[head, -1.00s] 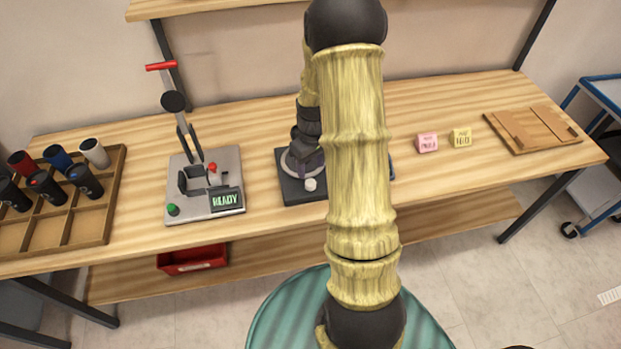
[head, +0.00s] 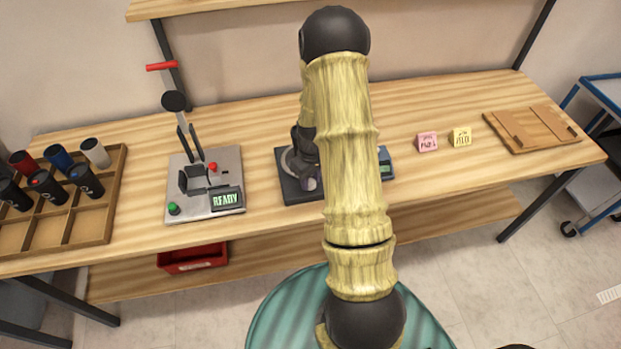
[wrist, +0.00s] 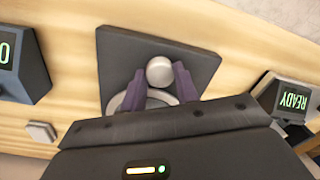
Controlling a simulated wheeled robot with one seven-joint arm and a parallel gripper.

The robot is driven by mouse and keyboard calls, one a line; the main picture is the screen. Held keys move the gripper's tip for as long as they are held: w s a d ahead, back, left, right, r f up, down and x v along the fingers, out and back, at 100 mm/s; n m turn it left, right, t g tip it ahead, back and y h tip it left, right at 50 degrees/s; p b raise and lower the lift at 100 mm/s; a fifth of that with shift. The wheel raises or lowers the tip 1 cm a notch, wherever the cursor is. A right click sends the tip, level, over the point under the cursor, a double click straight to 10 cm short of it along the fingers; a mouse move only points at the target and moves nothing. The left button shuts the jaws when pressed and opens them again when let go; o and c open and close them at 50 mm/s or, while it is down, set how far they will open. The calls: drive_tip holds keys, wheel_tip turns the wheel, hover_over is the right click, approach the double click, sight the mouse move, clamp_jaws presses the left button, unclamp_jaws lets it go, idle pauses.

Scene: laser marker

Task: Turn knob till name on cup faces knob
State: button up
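The rotary station has a dark base plate (head: 290,188), which also shows in the wrist view (wrist: 112,60), with a pale round turntable ring (wrist: 118,103). The small white knob (wrist: 160,72) sits near the plate's edge. My gripper (wrist: 158,80) is over the plate, its two purple fingers apart on either side of the knob; I cannot tell whether they touch it.
A press with a READY display (head: 226,201) stands left of the plate. A wooden rack (head: 68,232) with several cups is at the far left. A scale (head: 386,165) is close on the right, then pink (head: 427,142) and yellow (head: 461,138) blocks and a wooden board (head: 535,130).

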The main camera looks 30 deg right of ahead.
drive_tip(key=shift+m, duration=0.3)
drive_tip(key=m, duration=0.6)
drive_tip(key=shift+m, duration=0.4)
drive_tip(key=m, duration=0.4)
drive_tip(key=shift+r+m, duration=0.1)
drive_tip(key=shift+m, duration=0.2)
drive_tip(key=shift+m+p, duration=0.35)
drive_tip(key=shift+m, duration=1.35)
drive_tip(key=o, duration=1)
